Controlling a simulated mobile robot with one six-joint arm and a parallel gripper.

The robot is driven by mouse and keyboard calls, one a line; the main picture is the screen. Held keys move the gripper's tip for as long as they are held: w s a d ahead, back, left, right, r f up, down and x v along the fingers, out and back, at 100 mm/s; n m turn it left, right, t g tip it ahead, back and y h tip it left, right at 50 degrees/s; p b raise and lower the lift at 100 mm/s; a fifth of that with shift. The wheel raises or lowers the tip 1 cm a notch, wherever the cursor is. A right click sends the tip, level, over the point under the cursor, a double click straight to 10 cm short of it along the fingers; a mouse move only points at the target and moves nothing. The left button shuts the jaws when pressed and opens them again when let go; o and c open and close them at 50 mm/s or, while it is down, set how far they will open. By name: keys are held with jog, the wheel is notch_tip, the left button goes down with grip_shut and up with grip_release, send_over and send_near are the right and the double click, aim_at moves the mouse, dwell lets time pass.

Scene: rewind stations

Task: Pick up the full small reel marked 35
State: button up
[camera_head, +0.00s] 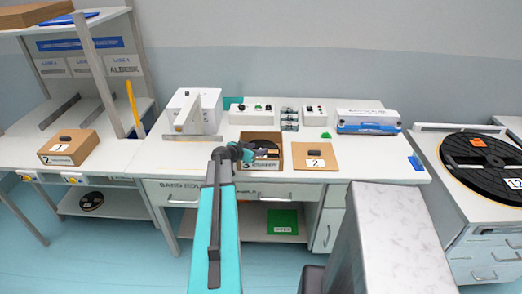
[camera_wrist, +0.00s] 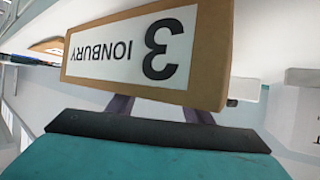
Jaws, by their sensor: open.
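A brown open box (camera_head: 279,163) with a label stands on the middle bench, and a dark reel (camera_head: 263,143) shows partly inside it. No number is readable on this reel, so I cannot tell whether it is the one marked 35. My gripper (camera_head: 262,153) is at this box, over its left part. In the wrist view the box wall (camera_wrist: 215,85) with the upside-down label "3 IONBURY" fills the upper middle. My gripper's dark fingers (camera_wrist: 160,106) are open, and their tips are hidden behind that wall. I cannot see anything between them.
A white machine (camera_head: 195,113) is back left. A large reel (camera_head: 480,161) lies at right.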

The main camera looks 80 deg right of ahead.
jog(key=shift+s+d+f, duration=0.1)
jog(key=shift+d, duration=0.05)
jog(key=shift+c, duration=0.3)
grip_shut()
dwell(0.5)
notch_tip(320, 180, up, 10)
jog(key=b, duration=0.3)
dwell(0.6)
dwell(0.5)
